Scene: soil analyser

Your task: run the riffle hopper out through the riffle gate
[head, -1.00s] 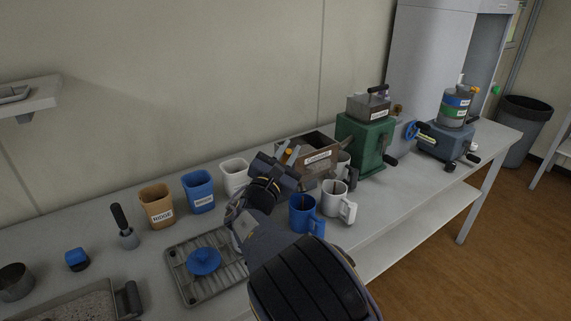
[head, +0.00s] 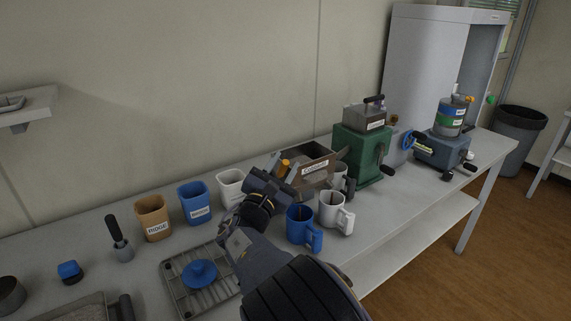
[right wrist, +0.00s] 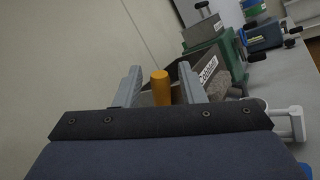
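An open-topped, dark box-shaped hopper (head: 318,153) with a white label stands mid-bench. An orange knob (head: 284,164) shows at its near left side; I take these for the riffle hopper and its gate handle, but cannot be sure. My right gripper (head: 280,172) is just left of the hopper. In the right wrist view, its two fingers (right wrist: 160,88) stand apart with the orange knob (right wrist: 161,88) between them and a gap on both sides. The labelled hopper (right wrist: 196,72) is beyond the right finger. The hopper's inside is mostly hidden. My left gripper is not in view.
A blue mug (head: 298,230) and white mug (head: 332,214) stand close in front of the hopper. Orange (head: 153,215), blue (head: 195,204) and white (head: 231,186) cups stand left. A green machine (head: 358,150) is behind right. A wire rack (head: 183,295) lies near my arm.

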